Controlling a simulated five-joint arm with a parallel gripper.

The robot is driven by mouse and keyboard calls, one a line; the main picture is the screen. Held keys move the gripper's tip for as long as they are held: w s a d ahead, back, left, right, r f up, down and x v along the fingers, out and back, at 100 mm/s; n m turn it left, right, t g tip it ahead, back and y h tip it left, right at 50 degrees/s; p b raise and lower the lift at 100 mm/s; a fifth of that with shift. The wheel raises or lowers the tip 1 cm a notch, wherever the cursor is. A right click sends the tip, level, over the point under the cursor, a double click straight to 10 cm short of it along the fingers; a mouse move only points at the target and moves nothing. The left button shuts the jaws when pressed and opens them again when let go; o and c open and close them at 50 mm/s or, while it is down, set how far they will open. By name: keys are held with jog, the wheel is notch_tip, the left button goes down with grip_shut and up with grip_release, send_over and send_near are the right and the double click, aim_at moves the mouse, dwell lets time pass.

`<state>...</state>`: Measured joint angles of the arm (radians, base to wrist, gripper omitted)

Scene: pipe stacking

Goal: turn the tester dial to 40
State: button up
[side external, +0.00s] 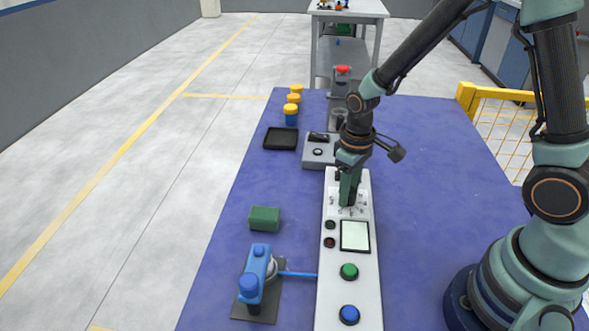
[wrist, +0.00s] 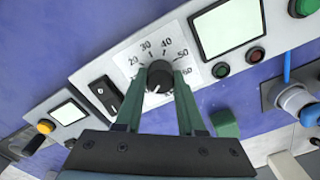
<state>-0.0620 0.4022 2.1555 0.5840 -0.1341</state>
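The tester dial is a round black knob (wrist: 159,76) on a white plate with a printed scale. The numbers 20, 30, 40, 50 and 60 show around its upper side, with 40 (wrist: 166,43) just right of top. A small white mark on the knob appears at its lower left, away from 40. My gripper (wrist: 160,73) has one green finger on each side of the knob. I cannot tell whether the fingers touch it. In the side external view my gripper (side external: 348,202) points down onto the panel's dial plate (side external: 361,210) and hides the knob.
The white panel (side external: 337,290) also carries a screen (side external: 355,236), a green button (side external: 349,271) and a blue button (side external: 349,314). A black rocker switch (wrist: 103,94) is left of the dial. A green block (side external: 264,218) and a blue valve (side external: 258,270) stand left of the panel.

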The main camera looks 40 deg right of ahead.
grip_shut()
